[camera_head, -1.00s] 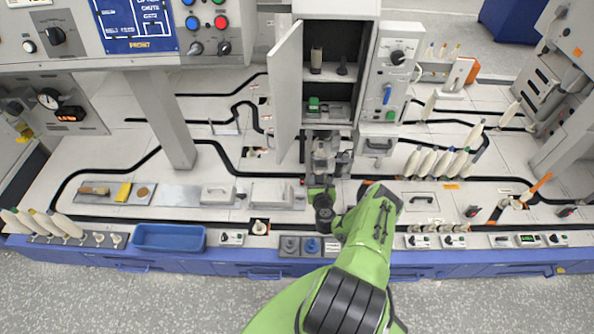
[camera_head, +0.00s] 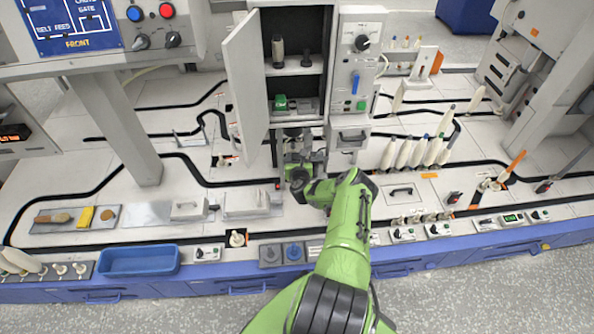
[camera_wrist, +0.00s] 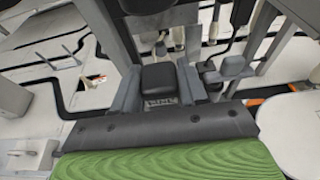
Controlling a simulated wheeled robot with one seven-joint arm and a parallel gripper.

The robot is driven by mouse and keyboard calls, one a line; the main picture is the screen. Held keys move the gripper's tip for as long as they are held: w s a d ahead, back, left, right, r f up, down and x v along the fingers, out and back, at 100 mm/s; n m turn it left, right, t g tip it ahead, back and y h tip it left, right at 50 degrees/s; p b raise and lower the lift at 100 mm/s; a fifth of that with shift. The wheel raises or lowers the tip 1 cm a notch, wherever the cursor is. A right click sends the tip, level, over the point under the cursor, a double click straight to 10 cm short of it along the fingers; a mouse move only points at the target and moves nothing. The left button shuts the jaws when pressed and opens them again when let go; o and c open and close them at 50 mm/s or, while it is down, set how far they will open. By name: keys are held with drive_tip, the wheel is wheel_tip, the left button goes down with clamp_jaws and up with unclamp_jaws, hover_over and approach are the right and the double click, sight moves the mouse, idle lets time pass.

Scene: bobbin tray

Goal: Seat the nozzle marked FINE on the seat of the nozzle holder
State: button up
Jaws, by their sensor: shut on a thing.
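My gripper (camera_wrist: 158,92) is shut on a dark block (camera_wrist: 160,77), which sits between its two grey fingers. A small pale marking shows on the near side of the block, too small to read. In the head view my gripper (camera_head: 299,160) is in front of and below the open cabinet (camera_head: 258,84), and my own arm partly hides it. I cannot tell whether the block is the FINE nozzle. Two dark upright pieces, one taller (camera_head: 278,52) and one shorter (camera_head: 306,56), stand on the cabinet's upper shelf. I cannot make out the nozzle holder's seat for sure.
The cabinet door (camera_head: 247,88) stands open to the left. A control panel (camera_head: 355,70) is right of the cabinet. Several white bobbins (camera_head: 408,152) stand further right.

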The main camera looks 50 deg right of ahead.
drive_tip(key=b+x, duration=0.2)
drive_tip(key=r+b+x, duration=0.1)
drive_tip(key=b+x, duration=0.1)
drive_tip(key=shift+w+d+f, duration=0.1)
drive_tip(key=shift+w+d, duration=0.2)
drive_tip(key=shift+w, duration=0.15)
drive_tip(key=shift+s+a+f+p, duration=0.1)
drive_tip(key=shift+s+f+p, duration=0.05)
drive_tip(key=shift+f+p, duration=0.35)
drive_tip(key=shift+f, duration=0.8)
drive_tip(key=shift+f, duration=0.15)
drive_tip(key=shift+f, duration=0.75)
